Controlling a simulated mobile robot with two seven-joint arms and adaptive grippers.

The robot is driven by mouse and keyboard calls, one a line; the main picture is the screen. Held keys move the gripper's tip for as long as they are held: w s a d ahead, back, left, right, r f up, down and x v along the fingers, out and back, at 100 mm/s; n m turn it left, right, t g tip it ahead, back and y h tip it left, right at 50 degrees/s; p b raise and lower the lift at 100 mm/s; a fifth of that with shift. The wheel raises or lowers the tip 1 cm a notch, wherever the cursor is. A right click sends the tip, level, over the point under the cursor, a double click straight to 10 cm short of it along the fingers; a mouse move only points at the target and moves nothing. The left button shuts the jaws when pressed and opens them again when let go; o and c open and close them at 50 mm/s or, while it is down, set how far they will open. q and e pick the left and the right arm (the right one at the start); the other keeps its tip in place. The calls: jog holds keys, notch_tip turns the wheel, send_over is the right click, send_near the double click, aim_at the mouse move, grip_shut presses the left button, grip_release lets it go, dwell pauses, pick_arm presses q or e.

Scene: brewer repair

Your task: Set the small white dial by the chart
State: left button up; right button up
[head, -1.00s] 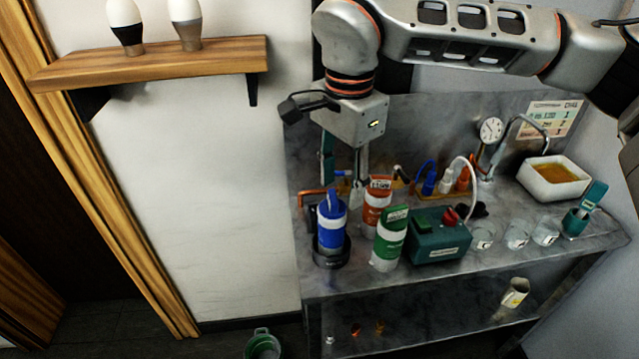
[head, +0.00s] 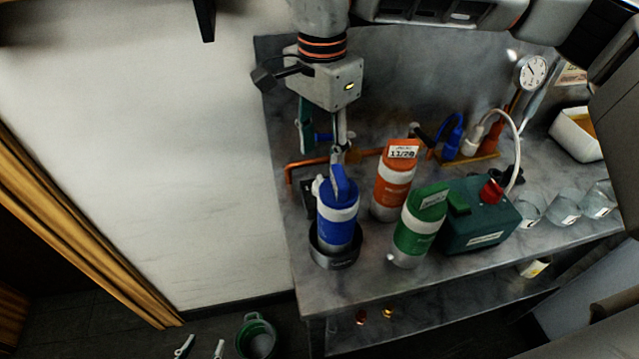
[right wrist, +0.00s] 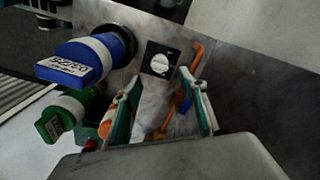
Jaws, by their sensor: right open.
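The small white dial (right wrist: 160,66) sits on a black square plate (right wrist: 152,54) in the right wrist view, just beyond my right gripper's fingertips. In the head view the plate (head: 308,200) is beside the blue bottle, which partly hides it. My right gripper (head: 322,150) is open above and behind the blue bottle; its teal fingers stand apart in the wrist view (right wrist: 160,80), with nothing clearly held. The chart (head: 572,75) shows only a sliver at the upper right, the rest cut off by my arm. My left gripper (head: 201,347) shows two separated fingertips at the bottom edge, empty.
The blue bottle (head: 338,215) stands in a dark round base, close to the plate. Orange (head: 392,190) and green (head: 418,230) bottles and a green box (head: 480,222) with a red knob stand to the right. A copper pipe (head: 300,165) runs behind. A green bucket (head: 257,338) is on the floor.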

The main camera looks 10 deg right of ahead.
aim_at(322, 181)
jog(key=shift+s+f, duration=0.15)
jog(key=shift+f, duration=3.65)
jog(key=c, duration=1.1)
